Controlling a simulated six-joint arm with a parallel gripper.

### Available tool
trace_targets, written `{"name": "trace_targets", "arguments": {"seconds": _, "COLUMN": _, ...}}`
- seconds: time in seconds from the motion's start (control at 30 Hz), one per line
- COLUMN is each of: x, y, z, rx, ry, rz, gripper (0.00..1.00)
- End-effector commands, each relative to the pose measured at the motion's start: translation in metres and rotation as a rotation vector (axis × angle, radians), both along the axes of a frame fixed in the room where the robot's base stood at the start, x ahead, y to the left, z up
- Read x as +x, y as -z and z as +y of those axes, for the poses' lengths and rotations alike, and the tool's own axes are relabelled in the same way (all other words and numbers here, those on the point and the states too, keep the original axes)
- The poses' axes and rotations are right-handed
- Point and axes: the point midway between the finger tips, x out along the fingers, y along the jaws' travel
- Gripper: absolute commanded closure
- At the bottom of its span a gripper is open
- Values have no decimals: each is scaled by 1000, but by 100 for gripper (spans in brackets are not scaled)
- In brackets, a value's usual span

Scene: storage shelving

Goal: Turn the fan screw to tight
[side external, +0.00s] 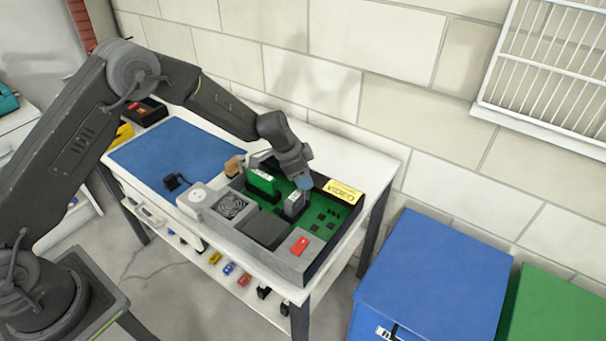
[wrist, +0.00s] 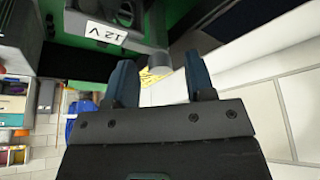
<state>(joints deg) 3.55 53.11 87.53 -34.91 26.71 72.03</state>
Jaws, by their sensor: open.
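An open grey box (side external: 262,256) on the table holds a green circuit board (side external: 325,208). A fan (side external: 231,206) behind a grille sits in its left part. I cannot make out the fan screw for certain in either view. My gripper (side external: 305,184) is over the board, beside a grey block (side external: 294,203). In the wrist view my gripper (wrist: 161,78) has its two blue fingers apart.
A green upright card (side external: 262,182), a white socket (side external: 197,195) and a red switch (side external: 300,245) are in the box. A blue mat (side external: 185,150) covers the table's left. A black plug (side external: 176,182) lies near its edge. The brick wall (side external: 330,105) stands behind.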

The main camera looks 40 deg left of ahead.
Motion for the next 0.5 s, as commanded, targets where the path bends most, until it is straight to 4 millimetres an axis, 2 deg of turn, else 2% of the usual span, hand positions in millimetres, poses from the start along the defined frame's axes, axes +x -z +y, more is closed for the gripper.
{"name": "trace_targets", "arguments": {"seconds": 0.27, "x": -1, "y": -10, "z": 2, "rx": -1, "ry": -2, "rz": -3, "gripper": 50}}
{"name": "trace_targets", "arguments": {"seconds": 0.37, "x": -5, "y": -25, "z": 7, "rx": -1, "ry": -2, "rz": -5, "gripper": 50}}
{"name": "trace_targets", "arguments": {"seconds": 0.5, "x": -14, "y": -54, "z": 15, "rx": -1, "ry": -2, "rz": -6, "gripper": 50}}
